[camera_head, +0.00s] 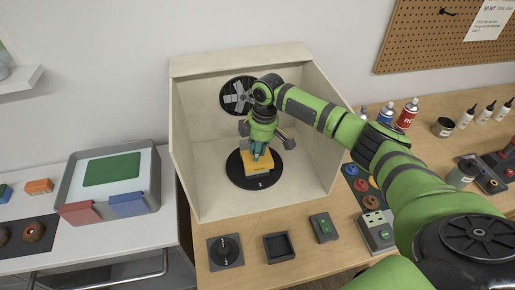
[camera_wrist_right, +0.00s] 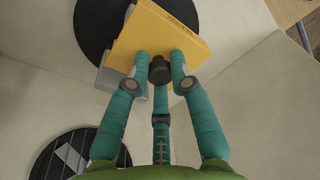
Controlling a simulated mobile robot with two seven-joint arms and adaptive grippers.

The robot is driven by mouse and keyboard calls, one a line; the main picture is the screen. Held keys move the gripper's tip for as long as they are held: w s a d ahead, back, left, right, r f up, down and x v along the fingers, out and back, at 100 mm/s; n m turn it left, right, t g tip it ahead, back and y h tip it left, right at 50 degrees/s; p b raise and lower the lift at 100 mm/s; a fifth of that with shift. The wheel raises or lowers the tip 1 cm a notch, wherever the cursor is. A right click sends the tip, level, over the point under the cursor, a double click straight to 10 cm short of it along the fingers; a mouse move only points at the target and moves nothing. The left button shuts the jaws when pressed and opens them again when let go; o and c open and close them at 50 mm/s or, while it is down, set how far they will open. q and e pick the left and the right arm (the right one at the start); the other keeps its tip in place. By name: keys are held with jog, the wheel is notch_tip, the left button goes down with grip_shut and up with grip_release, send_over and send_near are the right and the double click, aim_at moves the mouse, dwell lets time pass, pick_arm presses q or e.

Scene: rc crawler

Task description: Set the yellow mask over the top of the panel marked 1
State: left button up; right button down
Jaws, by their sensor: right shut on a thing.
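The yellow mask (camera_head: 261,168) is a flat plate with a dark knob (camera_wrist_right: 160,70) and small dark lettering on one edge. My right gripper (camera_head: 259,151) is shut on this knob, its teal fingers around it in the right wrist view. The mask is over the black turntable (camera_head: 243,180) inside the pale box. A grey part (camera_wrist_right: 107,78), likely the panel, shows under the mask and sticks out past its left side. I cannot tell whether mask and grey part touch. A small white mark shows on the turntable's front; no panel number is readable. My left gripper is not in view.
The pale box (camera_head: 184,180) has walls on both sides and a dark fan (camera_head: 231,100) at its back. A grey tray (camera_head: 67,183) stands left. Small fixtures (camera_head: 279,247) line the table front. Spray cans (camera_head: 407,113) stand right, beyond my arm.

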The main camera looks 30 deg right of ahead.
jog(key=shift+f, duration=0.15)
jog(key=c, duration=1)
grip_release()
jog(key=shift+r, duration=0.3)
jog(key=r, duration=0.3)
jog(key=d+r, duration=0.1)
jog(key=r, duration=0.7)
jog(key=shift+s+d+r, duration=0.2)
jog(key=shift+s, duration=0.1)
